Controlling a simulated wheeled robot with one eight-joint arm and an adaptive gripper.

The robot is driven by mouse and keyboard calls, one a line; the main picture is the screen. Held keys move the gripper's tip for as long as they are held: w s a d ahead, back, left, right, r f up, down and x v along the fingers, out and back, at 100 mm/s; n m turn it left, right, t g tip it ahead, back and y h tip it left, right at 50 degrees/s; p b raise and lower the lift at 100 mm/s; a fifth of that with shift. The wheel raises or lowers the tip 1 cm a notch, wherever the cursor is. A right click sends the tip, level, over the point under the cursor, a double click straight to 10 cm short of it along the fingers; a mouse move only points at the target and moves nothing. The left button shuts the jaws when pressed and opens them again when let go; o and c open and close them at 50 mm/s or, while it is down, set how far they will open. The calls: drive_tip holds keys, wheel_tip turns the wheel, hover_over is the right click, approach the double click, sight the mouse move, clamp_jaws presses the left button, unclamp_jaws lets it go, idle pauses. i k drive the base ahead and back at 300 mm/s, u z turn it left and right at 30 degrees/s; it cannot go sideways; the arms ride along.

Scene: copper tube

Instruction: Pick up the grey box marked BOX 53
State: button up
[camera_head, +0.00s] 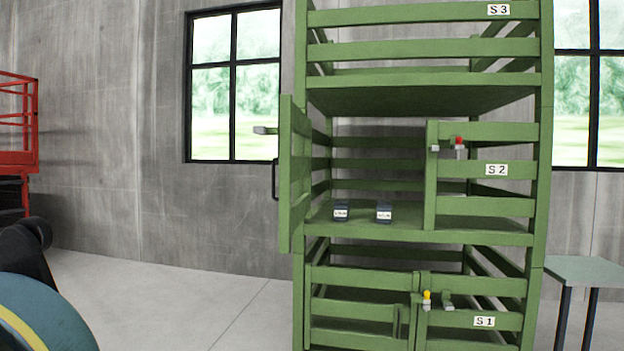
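Two small dark grey boxes with white labels stand on the middle shelf of the green rack, the one marked S 2. The left box (341,213) is near the shelf's front left. The right box (384,213) stands a little to its right, apart from it. The labels are too small to read, so I cannot tell which is BOX 53. My gripper is not in view.
The green rack (420,236) has its left S 2 door (290,175) swung open and its right S 2 door (486,206) closed. The S 1 doors below look shut. A small table (588,270) stands right. A red railed machine (16,157) is far left.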

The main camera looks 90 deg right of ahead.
sight(341, 208)
drive_tip(key=z, duration=3.45)
drive_tip(key=i, duration=1)
drive_tip(key=u, duration=1.1)
